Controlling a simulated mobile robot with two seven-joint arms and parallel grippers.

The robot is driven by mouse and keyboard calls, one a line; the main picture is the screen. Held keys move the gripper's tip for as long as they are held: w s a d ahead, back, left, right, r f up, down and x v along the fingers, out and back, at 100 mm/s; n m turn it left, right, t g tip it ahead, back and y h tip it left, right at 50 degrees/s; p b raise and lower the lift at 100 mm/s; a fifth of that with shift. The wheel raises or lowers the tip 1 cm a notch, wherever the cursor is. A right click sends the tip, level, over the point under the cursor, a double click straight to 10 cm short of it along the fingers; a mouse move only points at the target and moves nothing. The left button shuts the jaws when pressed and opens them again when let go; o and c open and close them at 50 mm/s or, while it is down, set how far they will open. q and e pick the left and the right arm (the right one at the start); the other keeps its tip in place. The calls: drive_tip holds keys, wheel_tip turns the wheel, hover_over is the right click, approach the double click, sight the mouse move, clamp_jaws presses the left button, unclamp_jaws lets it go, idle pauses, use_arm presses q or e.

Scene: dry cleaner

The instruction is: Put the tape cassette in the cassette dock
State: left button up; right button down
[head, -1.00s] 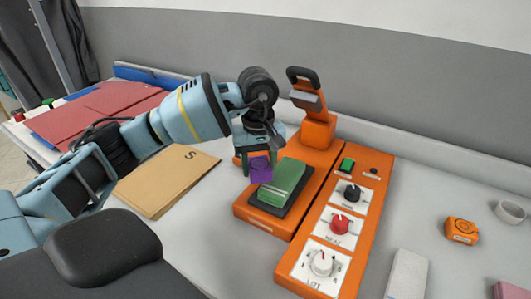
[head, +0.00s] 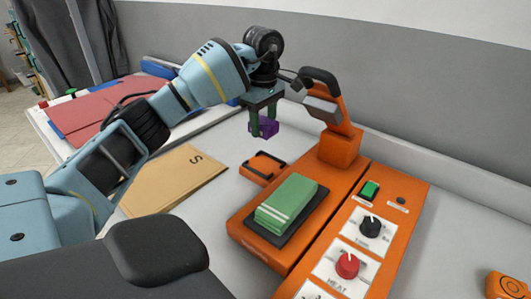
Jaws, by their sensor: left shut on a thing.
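My left gripper (head: 264,122) is shut on a small purple block, which I take as the tape cassette (head: 268,128). It holds the cassette in the air, with the fingers pointing down and partly covering it. The dock adjoins the left side of the orange machine. The cassette is apart from the dock, above and behind it in the picture. My right gripper is not in view.
The orange machine (head: 245,237) carries a green block (head: 287,203) on a dark pad. Its raised handle arm (head: 330,95) stands close right of my gripper. A control panel (head: 392,215) with knobs is at right. A brown envelope (head: 175,180) lies left; red folders lie farther back.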

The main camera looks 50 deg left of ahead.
sight(264, 121)
use_arm(q)
drive_tip(key=shift+f, duration=4.5)
drive_tip(key=shift+f, duration=0.1)
drive_tip(key=shift+f, duration=0.3)
drive_tip(key=shift+f, duration=0.25)
drive_tip(key=o, duration=1)
drive_tip(key=shift+c, duration=0.2)
drive_tip(key=shift+r, duration=0.1)
wheel_tip(264, 121, up, 13)
drive_tip(key=shift+r, duration=0.1)
